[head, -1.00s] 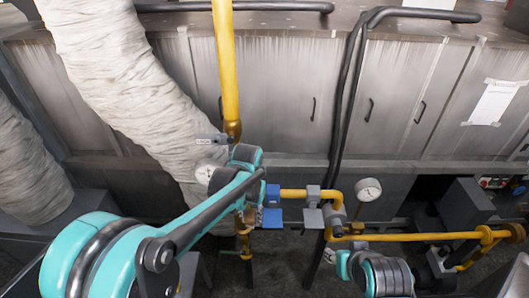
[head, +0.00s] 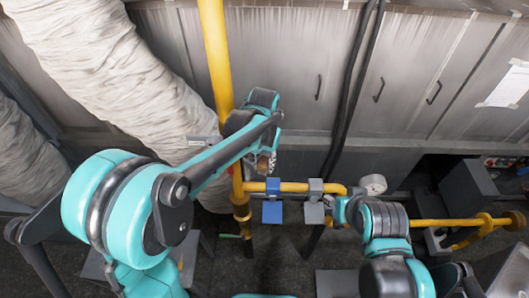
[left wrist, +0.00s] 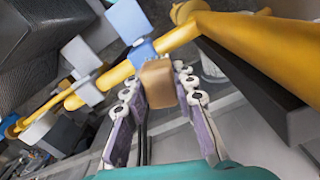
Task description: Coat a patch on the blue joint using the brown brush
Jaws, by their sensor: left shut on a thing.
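My left gripper (left wrist: 158,84) is shut on the brown brush (left wrist: 157,82), whose block-like brown part shows between the fingers. In the head view the left gripper (head: 263,164) is just above and left of the blue joint, partly hidden by its arm. Contact between brush and joint cannot be told.
A grey joint (head: 315,187) sits on the same pipe to the right. A gauge (head: 373,184) stands beyond it, close to my right arm. A vertical yellow pipe (head: 215,60) rises beside my left wrist. Grey cabinets (head: 400,85) line the back.

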